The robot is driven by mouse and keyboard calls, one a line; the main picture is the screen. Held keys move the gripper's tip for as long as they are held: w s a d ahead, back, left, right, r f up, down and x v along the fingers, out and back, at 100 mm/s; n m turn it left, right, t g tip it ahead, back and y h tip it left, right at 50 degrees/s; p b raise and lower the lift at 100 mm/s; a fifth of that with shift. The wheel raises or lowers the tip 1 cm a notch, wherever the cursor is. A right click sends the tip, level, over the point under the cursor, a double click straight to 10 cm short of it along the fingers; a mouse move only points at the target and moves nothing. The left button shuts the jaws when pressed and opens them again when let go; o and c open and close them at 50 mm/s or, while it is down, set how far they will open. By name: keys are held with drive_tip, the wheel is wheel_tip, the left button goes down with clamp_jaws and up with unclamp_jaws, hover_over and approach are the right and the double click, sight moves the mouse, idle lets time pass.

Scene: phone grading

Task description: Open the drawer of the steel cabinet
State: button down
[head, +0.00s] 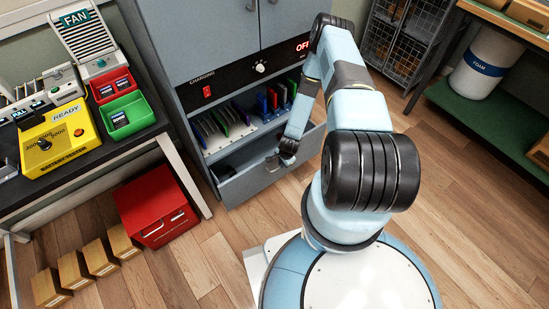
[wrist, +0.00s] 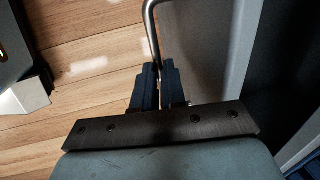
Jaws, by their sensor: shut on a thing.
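The steel cabinet (head: 180,86) stands at the top centre of the head view, with its drawer (head: 240,188) at the bottom, pulled partly out. Its inside shows from above, with a dark item at the left end. The drawer's metal handle (head: 272,165) is on the front face, and it also shows in the wrist view as a bent bar (wrist: 151,22). My gripper (wrist: 156,72) is shut on this handle. In the head view my gripper (head: 286,158) is at the drawer front, partly hidden by my arm.
A shelf with several upright phones (head: 235,118) is above the drawer. A red box (head: 157,206) stands on the floor left of the drawer, near a table with a yellow tester (head: 60,140). The wooden floor (head: 200,262) before the drawer is clear up to my base.

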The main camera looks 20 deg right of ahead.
drive_tip(key=s+d, duration=0.2)
drive_tip(key=s, duration=0.6)
drive_tip(key=s+d, duration=0.3)
drive_tip(key=s, duration=0.4)
drive_tip(key=shift+s, duration=0.35)
drive_tip(key=c, duration=1.2)
unclamp_jaws()
drive_tip(key=shift+r, duration=0.1)
wheel_tip(320, 180, up, 13)
drive_tip(key=s, duration=0.2)
drive_tip(key=shift+s+d+r, duration=0.15)
drive_tip(key=shift+s+d, duration=0.05)
drive_tip(key=shift+d, duration=0.2)
